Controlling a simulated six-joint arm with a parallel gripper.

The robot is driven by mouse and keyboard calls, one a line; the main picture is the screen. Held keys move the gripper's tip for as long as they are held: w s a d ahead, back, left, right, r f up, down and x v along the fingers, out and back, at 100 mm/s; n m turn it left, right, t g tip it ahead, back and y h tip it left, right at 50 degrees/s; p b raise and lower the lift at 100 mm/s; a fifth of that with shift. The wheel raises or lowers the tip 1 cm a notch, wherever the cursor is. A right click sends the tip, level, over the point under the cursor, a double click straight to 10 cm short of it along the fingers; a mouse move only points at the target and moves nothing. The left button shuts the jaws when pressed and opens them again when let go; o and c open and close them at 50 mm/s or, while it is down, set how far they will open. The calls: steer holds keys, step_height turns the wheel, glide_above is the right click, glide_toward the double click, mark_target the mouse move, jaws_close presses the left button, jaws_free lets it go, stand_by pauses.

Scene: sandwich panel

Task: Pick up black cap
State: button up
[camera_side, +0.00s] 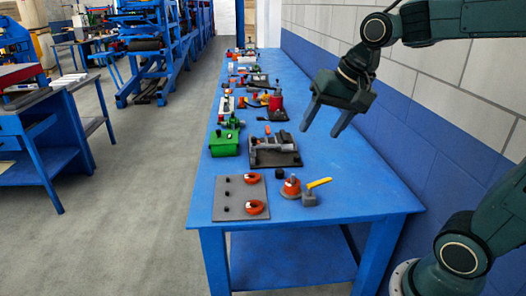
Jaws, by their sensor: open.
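A small black piece (279,174), which looks like the black cap, stands on the blue table just right of the flat grey panel (240,212). Small dark spots also show on the panel's left side; I cannot tell whether they are caps, pegs or holes. My gripper (321,131) is open and empty, pointing down. It is in the air above the right side of the table, up and to the right of the black piece in the picture and well apart from it.
Two red ring-like parts (252,178) lie on the panel. An orange-red part (291,187) and a yellow-handled tool (318,184) stand close right of the black piece. A dark fixture (275,157) and a green box (224,145) stand behind. The table's front right is clear.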

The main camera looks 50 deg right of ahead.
steer(key=w+d+f+m, duration=0.2)
steer(key=w+d+m, duration=0.4)
steer(key=w, duration=0.3)
steer(key=m+g+y, duration=0.1)
steer(key=m+y, duration=0.1)
steer(key=m, duration=1.3)
glide_above(282, 171)
steer(key=s+d, duration=0.3)
steer(key=s, duration=0.1)
step_height(282, 171, down, 20)
steer(key=shift+s+d+r, duration=0.15)
steer(key=shift+s+r, duration=0.05)
steer(key=shift+a+x, duration=0.15)
steer(key=shift+x, duration=3.3)
steer(key=shift+a+x, duration=0.15)
steer(key=shift+x, duration=3.3)
steer(key=shift+s, duration=0.1)
steer(key=c, duration=1.1)
